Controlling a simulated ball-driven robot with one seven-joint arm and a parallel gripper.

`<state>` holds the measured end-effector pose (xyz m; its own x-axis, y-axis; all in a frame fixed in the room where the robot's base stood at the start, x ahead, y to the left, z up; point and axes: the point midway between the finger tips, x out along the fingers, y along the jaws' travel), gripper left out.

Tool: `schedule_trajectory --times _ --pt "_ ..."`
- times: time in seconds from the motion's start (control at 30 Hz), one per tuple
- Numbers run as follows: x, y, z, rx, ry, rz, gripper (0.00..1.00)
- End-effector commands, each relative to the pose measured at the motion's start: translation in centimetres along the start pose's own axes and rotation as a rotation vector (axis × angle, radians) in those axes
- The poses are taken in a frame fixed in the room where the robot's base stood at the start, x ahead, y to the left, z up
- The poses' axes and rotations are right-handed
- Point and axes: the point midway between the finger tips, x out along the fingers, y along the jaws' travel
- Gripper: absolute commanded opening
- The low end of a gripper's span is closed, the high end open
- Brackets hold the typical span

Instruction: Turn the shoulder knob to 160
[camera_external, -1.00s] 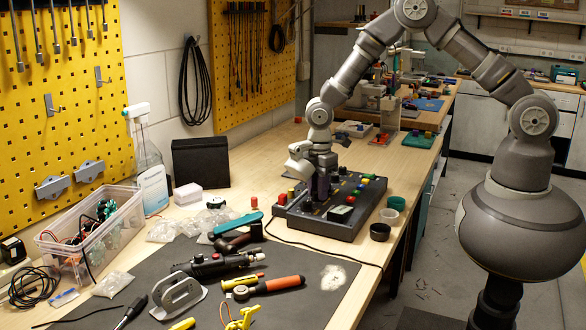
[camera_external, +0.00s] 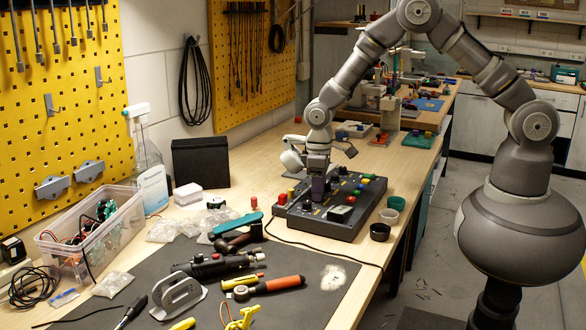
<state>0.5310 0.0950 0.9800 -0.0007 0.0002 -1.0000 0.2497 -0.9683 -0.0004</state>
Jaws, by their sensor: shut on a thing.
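The dark grey control box (camera_external: 318,228) sits on the bench below my arm. My gripper (camera_external: 317,198) points straight down onto the left part of the box's top. It is shut on a knob there, which the fingers hide. I cannot read the knob's label, its pointer or any number on the display.
A clear bin (camera_external: 92,237) is farther left.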

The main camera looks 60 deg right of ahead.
Motion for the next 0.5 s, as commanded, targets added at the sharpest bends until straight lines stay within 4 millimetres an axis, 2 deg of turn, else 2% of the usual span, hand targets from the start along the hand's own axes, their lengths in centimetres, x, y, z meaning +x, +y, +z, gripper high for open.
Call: schedule_trajectory --times 0.5 --pt "-0.21 -0.11 -0.22 0.489 0.006 0.0 0.0"
